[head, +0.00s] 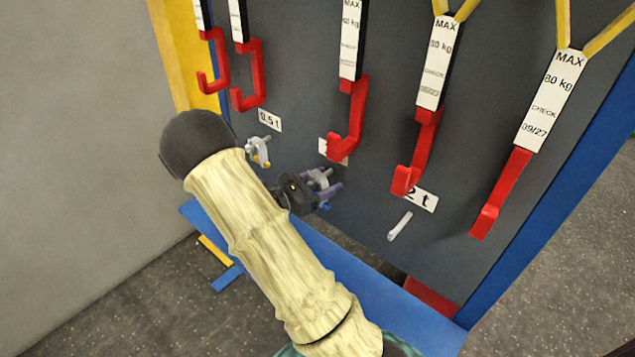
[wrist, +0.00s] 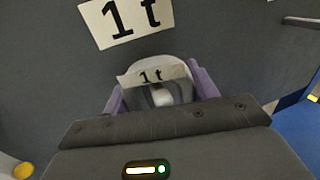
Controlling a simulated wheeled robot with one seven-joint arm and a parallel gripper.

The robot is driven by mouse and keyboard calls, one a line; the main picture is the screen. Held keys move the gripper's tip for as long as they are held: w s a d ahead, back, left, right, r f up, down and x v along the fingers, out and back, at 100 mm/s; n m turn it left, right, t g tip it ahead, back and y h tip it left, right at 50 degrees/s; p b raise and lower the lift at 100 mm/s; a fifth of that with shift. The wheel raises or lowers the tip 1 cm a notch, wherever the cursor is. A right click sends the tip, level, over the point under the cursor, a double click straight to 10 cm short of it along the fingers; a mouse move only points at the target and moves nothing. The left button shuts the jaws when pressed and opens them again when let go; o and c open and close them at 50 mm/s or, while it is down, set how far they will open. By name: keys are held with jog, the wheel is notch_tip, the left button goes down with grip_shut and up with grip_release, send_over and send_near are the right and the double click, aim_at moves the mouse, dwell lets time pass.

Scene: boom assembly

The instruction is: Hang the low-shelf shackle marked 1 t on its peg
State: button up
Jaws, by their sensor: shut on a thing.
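My gripper (head: 324,188) is in front of the dark panel, just below the 1 t label (head: 328,148), which a red hook partly covers. Its purple fingers are shut on a light grey shackle (head: 317,177). In the wrist view the shackle (wrist: 168,62) sits between the fingers, with its rounded end towards the panel and a "1 t" tag on it. The panel's 1 t label (wrist: 127,20) is just above it. The 1 t peg cannot be made out clearly, so I cannot tell whether the shackle is around it or in front of it.
Another shackle (head: 259,150) hangs under the 0.5 t label (head: 270,120), left of my gripper. A bare peg (head: 400,226) sticks out under the 2 t label (head: 419,198). Red hooks (head: 348,125) hang close above my gripper. A blue shelf (head: 330,262) runs below.

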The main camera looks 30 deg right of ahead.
jog(key=shift+s+d, duration=0.1)
jog(key=o, duration=1.3)
jog(key=shift+o, duration=0.2)
jog(key=shift+a, duration=0.35)
jog(key=s+a+p, duration=0.1)
jog(key=a, duration=1.6)
jog(key=shift+s+p, duration=0.3)
jog(key=shift+s, duration=0.1)
